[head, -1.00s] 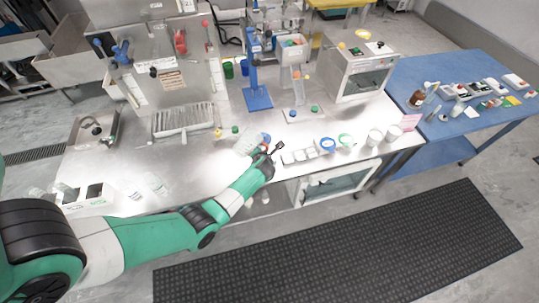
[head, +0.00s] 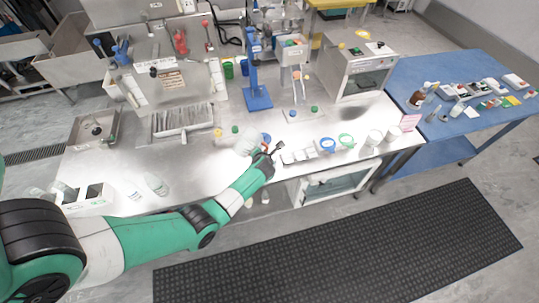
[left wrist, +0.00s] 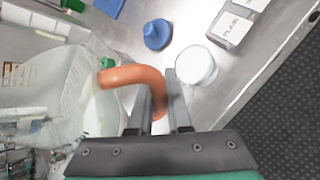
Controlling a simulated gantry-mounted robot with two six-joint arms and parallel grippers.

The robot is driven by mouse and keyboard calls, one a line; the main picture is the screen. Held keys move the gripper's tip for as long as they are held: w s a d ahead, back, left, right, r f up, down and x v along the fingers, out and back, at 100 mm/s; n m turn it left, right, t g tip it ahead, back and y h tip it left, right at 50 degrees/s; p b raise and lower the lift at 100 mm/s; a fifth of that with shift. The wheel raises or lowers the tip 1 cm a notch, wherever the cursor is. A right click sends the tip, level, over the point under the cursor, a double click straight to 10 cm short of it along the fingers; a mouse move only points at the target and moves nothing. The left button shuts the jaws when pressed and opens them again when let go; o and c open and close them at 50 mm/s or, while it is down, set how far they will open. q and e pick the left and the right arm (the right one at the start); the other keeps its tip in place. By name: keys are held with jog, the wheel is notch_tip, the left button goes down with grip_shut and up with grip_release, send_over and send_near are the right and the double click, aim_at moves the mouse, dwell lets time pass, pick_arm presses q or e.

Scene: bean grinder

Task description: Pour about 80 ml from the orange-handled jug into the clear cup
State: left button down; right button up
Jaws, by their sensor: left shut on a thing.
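My left gripper (left wrist: 160,96) is shut on the orange handle (left wrist: 132,76) of the clear jug (left wrist: 62,88). The jug fills the left of the left wrist view, partly cut off by the frame. In the head view the jug (head: 246,146) is at the tip of my left arm, near the front edge of the steel table. Its tilt and liquid level are not clear. A round, whitish clear cup (left wrist: 197,66) stands just beyond the fingers, apart from the jug in the picture. My right gripper is not in view.
A blue knobbed piece (left wrist: 157,35) and white labelled boxes (left wrist: 232,25) are near the cup. Rings (head: 327,144) and white cups (head: 375,137) stand farther right. A blue stand (head: 257,95) is behind. Bare steel lies left of the jug.

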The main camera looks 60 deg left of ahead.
pick_arm(q)
jog(key=n+t, duration=0.1)
jog(key=t, duration=0.1)
jog(key=n+t, duration=0.1)
jog(key=t, duration=0.1)
jog(key=s+n+t, duration=0.1)
jog(key=t, duration=0.1)
jog(key=shift+f+n+t+b, duration=0.3)
jog(key=shift+f, duration=0.05)
dwell(0.4)
